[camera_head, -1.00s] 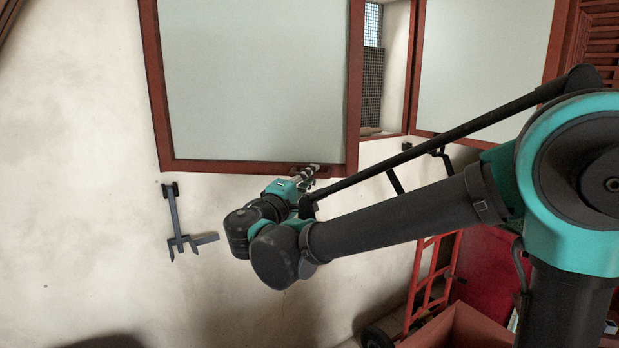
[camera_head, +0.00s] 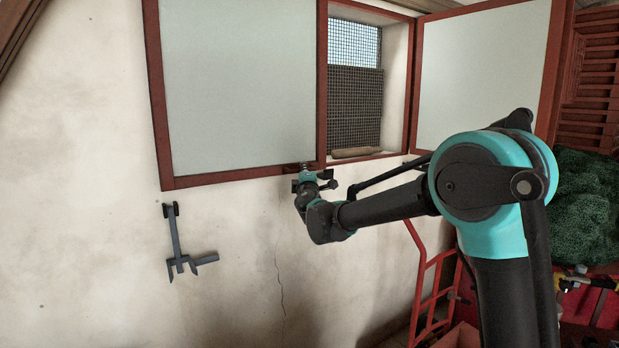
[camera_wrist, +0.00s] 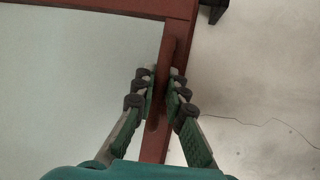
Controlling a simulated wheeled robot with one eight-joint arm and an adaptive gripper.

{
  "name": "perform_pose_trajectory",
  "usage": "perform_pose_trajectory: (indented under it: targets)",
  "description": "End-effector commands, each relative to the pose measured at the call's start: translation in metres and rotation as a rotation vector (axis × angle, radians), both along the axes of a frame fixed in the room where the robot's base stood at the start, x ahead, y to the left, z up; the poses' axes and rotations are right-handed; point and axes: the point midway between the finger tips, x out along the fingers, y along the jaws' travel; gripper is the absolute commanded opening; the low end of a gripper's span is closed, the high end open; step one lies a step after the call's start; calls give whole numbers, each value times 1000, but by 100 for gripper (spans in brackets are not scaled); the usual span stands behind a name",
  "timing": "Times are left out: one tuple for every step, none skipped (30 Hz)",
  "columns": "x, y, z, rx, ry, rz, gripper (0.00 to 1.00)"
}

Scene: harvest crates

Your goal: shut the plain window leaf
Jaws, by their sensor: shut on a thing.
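The left window leaf (camera_head: 240,90) has a pale pane in a red-brown frame and stands open against the wall, left of the window opening (camera_head: 355,105). My gripper (camera_head: 306,172) is at its lower right corner. In the wrist view my gripper (camera_wrist: 162,76) is shut around a red-brown bar handle (camera_wrist: 169,48) on the leaf's frame, with a finger on each side. The leaf's pale pane (camera_wrist: 60,85) fills the left of that view. A second, similar leaf (camera_head: 485,80) stands open on the right. Which leaf counts as plain I cannot tell.
Wire mesh shows inside the opening, and a brownish piece (camera_head: 357,152) lies on its sill. A grey bracket (camera_head: 177,240) hangs on the wall at left. A red hand truck (camera_head: 432,285) and green netting (camera_head: 588,205) stand at right.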

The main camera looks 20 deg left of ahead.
Motion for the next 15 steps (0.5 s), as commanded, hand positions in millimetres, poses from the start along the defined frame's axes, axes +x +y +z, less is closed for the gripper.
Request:
perform_pose_trajectory:
  targets:
    - [7, 5, -1, -1, 0, 16, 0]
    - [10, 7, -1, -1, 1, 25, 0]
    - [14, 11, -1, -2, 0, 38, 0]
    - [16, 13, -1, 0, 1, 46, 0]
    - [18, 16, -1, -2, 1, 53, 0]
    - [20, 18, -1, 0, 1, 62, 0]
    - [22, 20, -1, -1, 1, 68, 0]
    - [23, 21, -1, -1, 0, 72, 0]
    - [25, 23, -1, 0, 1, 78, 0]
    - [25, 24, -1, -1, 0, 81, 0]
    - [26, 25, -1, -1, 0, 84, 0]
    - [27, 26, -1, 0, 2, 88, 0]
    - [28, 27, 0, 0, 1, 90, 0]
    - [28, 28, 0, 0, 1, 91, 0]
    - [28, 28, 0, 0, 1, 92, 0]
